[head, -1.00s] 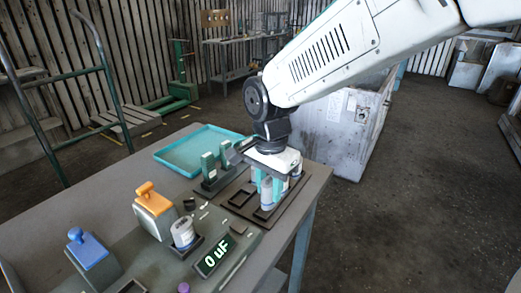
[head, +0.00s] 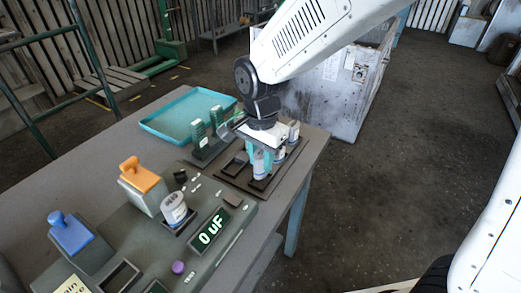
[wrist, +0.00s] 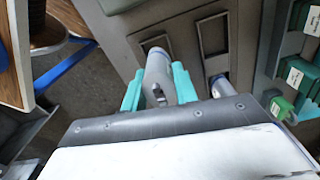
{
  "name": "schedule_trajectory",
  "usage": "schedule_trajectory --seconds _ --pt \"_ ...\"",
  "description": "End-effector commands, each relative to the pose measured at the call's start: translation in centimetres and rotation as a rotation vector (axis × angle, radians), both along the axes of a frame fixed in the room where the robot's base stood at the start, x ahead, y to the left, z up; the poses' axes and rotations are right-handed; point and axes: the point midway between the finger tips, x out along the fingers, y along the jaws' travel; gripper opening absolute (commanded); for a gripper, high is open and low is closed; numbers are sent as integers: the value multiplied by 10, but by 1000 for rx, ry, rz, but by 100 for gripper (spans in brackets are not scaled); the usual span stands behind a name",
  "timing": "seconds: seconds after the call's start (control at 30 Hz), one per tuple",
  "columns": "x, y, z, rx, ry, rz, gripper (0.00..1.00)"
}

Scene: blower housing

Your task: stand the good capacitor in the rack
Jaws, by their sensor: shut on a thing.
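My gripper (wrist: 158,88) has two teal fingers shut on a grey-white capacitor (wrist: 158,68), held roughly upright at the dark rack (wrist: 190,45). In the head view the held capacitor (head: 260,164) has its lower end at a slot near the rack's front edge; I cannot tell if it is seated. The rack also shows one empty slot (wrist: 213,34) in the wrist view. Another capacitor (wrist: 220,87) stands in the rack beside my gripper. A white capacitor (head: 174,209) sits in the tester (head: 215,260), whose display (head: 208,232) reads 0 uF.
Green upright blocks (head: 207,130) stand just left of the rack. A teal tray (head: 188,117) lies behind them. Orange (head: 142,182) and blue (head: 72,236) handled blocks stand by the tester. The table's right edge is close to the rack.

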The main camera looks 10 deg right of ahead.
Motion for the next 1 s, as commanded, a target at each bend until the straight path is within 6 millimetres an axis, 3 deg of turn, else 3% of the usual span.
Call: schedule_trajectory --seconds 1.0 --pt "-1 0 -7 -1 1 4 13"
